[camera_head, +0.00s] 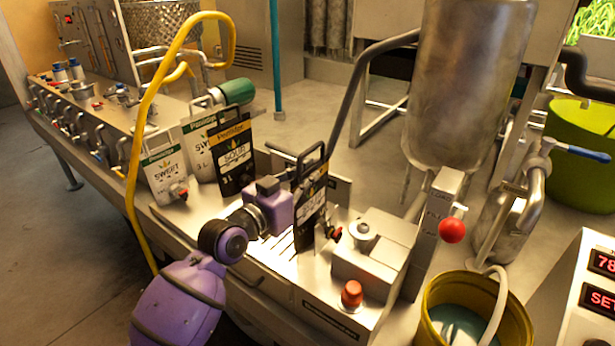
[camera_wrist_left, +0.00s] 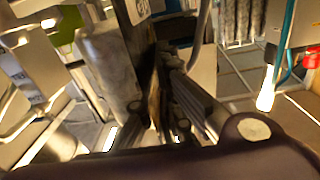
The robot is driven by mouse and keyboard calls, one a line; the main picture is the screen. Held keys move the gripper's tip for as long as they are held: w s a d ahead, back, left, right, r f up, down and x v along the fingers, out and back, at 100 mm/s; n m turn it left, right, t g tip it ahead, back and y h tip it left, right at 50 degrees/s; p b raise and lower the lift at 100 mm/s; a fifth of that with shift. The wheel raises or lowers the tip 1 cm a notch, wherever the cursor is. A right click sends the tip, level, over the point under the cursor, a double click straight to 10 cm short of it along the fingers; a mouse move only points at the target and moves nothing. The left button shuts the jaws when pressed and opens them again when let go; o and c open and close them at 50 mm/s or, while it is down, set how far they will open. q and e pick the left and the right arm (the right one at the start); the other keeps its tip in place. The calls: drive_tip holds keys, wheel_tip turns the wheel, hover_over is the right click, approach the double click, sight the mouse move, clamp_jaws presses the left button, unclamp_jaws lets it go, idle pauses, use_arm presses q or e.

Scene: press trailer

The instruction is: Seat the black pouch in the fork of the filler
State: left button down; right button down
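A black pouch (camera_head: 311,207) with a yellow band and a red-capped spout on its lower right side hangs upright, edge turned towards me, in the head view. My left gripper (camera_head: 305,172) is at its upper part, its dark fingers closed about it. In the left wrist view the fingers (camera_wrist_left: 172,112) are close together, with a dark strip of the pouch between them. The filler (camera_head: 375,255) is the steel block to the right, with a red-knobbed lever. The spout is close to its left side. Its fork cannot be made out, and contact cannot be told. My right gripper is out of view.
Another black pouch (camera_head: 232,158) and white pouches (camera_head: 163,172) stand on the bench to the left. A red button (camera_head: 352,293) and a yellow bucket (camera_head: 475,290) are in front. A steel tank (camera_head: 465,80) rises behind. A yellow hose (camera_head: 140,130) arches at left.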

use_arm(q)
drive_tip(key=shift+f, duration=0.2)
drive_tip(key=c, duration=1.9)
unclamp_jaws()
drive_tip(key=shift+o, duration=0.2)
drive_tip(key=shift+s+a, duration=0.1)
